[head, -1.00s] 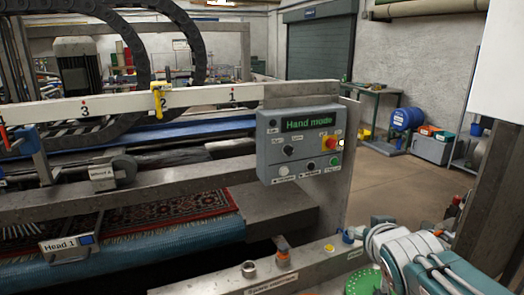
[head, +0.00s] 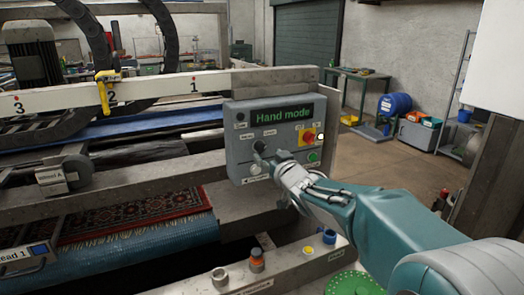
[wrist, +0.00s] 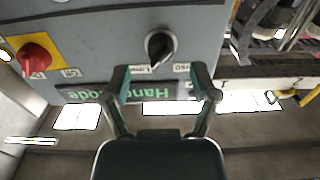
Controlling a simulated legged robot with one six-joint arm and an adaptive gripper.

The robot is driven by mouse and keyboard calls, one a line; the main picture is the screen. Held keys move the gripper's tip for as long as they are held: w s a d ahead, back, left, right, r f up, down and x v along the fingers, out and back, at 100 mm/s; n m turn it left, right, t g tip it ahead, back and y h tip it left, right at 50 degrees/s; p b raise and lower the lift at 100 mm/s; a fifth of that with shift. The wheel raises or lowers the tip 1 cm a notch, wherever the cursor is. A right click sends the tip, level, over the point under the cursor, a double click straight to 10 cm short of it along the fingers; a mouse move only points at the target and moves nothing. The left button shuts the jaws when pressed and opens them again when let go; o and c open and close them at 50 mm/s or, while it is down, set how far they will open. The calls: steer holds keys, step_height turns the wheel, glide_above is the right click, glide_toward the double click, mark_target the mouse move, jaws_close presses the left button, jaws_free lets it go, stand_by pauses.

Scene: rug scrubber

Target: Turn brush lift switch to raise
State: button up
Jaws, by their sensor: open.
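The brush lift switch (head: 260,146) appears to be the black rotary knob on the grey control panel (head: 236,172), below the green "Hand mode" display (head: 282,113). In the wrist view the black knob (wrist: 160,47) shows close up, with small labels on both sides; they are too unclear to read surely. My gripper (head: 270,162) is in front of the panel, just below the knob in the head view. In the wrist view my gripper (wrist: 160,78) is open, its fingers spread to either side of the knob's line, apart from it. Nothing is between them.
A red stop knob on a yellow plate (head: 308,137) and a green button (head: 313,157) sit on the panel's right. The red knob (wrist: 35,54) is left in the wrist view. An orange-topped fitting (head: 257,262) stands on the frame below. Open floor lies right of the panel.

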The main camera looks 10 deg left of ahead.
mark_target(263, 151)
steer(key=x, duration=0.4)
steer(key=shift+a, duration=0.15)
jaws_close()
